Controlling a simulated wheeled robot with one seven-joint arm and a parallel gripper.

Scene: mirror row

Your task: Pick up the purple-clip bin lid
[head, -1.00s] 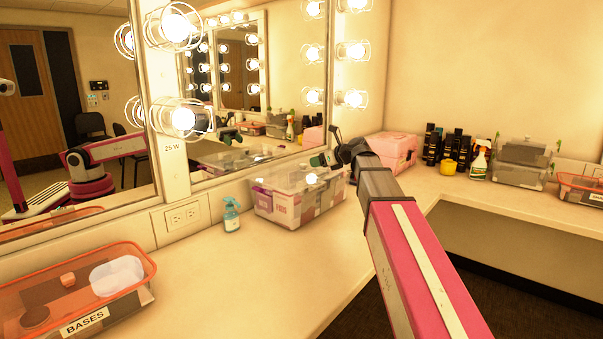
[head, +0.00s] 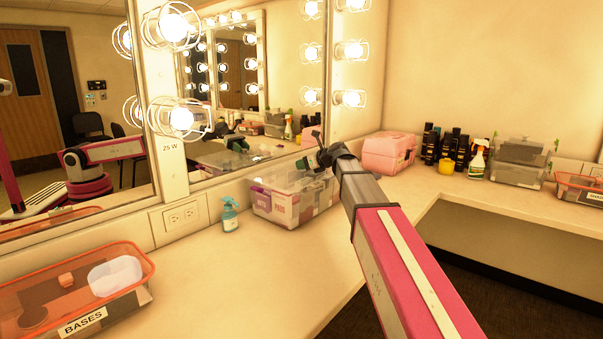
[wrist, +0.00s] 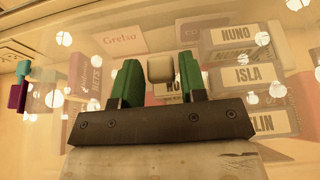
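The clear bin (head: 322,201) stands on the counter below the mirror, with name-labelled boxes inside. A purple clip shows at the left in the wrist view (wrist: 17,95). Its transparent lid (wrist: 215,22) carries bulb reflections, and a pale block-shaped knob (wrist: 160,68) stands on it. My gripper (wrist: 160,84) has green fingers, one on each side of the knob, with narrow gaps seen between; whether they touch it I cannot tell. In the head view my gripper (head: 312,164) is over the back right of the bin, and my wrist partly hides that end.
A blue spray bottle (head: 230,216) stands left of the bin, and an orange-rimmed BASES bin (head: 140,293) is at front left. A pink case (head: 389,154), dark bottles (head: 446,146) and stacked clear bins (head: 518,174) stand right. The mirror is close behind. The counter's front middle is clear.

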